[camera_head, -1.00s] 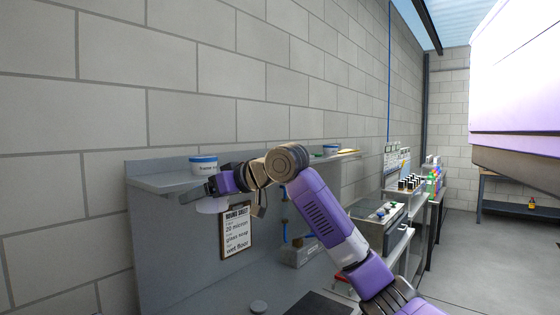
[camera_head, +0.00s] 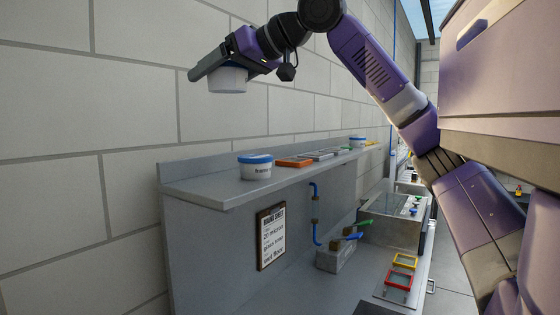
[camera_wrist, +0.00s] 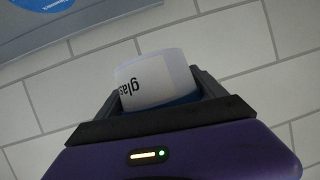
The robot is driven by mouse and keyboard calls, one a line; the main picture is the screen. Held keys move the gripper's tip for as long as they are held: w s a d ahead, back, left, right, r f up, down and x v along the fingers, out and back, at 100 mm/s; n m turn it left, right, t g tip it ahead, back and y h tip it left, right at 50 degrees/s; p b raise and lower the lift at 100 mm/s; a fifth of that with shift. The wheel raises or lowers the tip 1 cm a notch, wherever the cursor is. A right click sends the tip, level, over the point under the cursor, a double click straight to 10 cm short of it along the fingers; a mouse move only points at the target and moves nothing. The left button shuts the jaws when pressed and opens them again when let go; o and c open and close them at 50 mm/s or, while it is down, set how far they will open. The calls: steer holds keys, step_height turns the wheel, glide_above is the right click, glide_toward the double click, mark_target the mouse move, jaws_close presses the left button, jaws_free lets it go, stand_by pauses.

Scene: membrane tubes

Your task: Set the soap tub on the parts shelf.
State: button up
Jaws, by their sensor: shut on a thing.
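The held white tub (camera_head: 228,80) hangs under my gripper (camera_head: 214,66), above the left end of the grey shelf and clear of it. In the wrist view the tub (camera_wrist: 148,80) sits between the two fingers. Its label shows "glas" upside down, the rest is hidden, and some blue shows at its palm end. I take it for the soap tub. My gripper (camera_wrist: 165,88) is shut on it. The grey parts shelf (camera_head: 200,192) runs along the wall, below the tub. Its left end is bare.
A blue-lidded tub marked "frame" (camera_head: 256,168) stands on the shelf, right of the bare end. Beyond it lie an orange piece (camera_head: 294,162), flat grey pieces (camera_head: 320,155) and another blue-lidded tub (camera_head: 357,142). A notice (camera_head: 271,236) hangs below the shelf.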

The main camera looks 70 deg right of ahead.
mark_target(222, 187)
step_height(222, 187, down, 20)
steer(key=shift+r, duration=0.1)
stand_by(0.5)
steer(key=o, duration=1.7)
steer(key=shift+f, duration=0.2)
steer(key=shift+r, duration=0.25)
steer(key=b+v, duration=0.1)
steer(key=v, duration=1.1)
steer(key=shift+s+f+b, duration=0.1)
steer(key=shift+f+b, duration=0.1)
steer(key=shift+b, duration=0.1)
